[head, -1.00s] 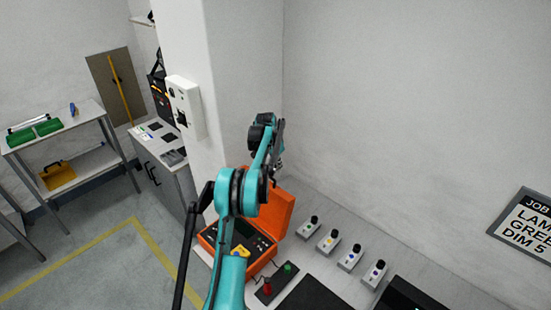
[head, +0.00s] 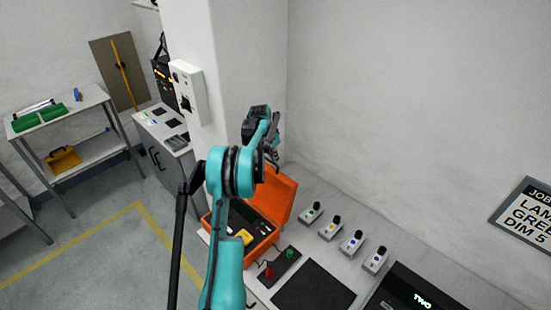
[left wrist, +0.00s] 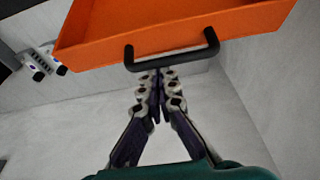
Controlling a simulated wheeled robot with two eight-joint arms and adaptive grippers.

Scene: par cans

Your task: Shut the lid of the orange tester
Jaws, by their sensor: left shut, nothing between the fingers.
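The orange tester (head: 262,254) is an open case on the bench, partly hidden behind my left arm in the head view. Its orange lid (head: 280,196) stands raised at the back. In the left wrist view the lid (left wrist: 190,28) fills the top, with a black handle (left wrist: 172,58) on its edge. My left gripper (head: 274,160) is above the lid in the head view. In the left wrist view the gripper (left wrist: 157,76) is shut and empty, its fingertips close to the handle; I cannot tell whether they touch. My right gripper is not in view.
A small box with a red and a green knob (head: 280,264) and a black mat (head: 313,287) lie right of the tester. Several small grey switch units (head: 331,228) line the wall side. A white pillar (head: 235,90) stands behind my arm.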

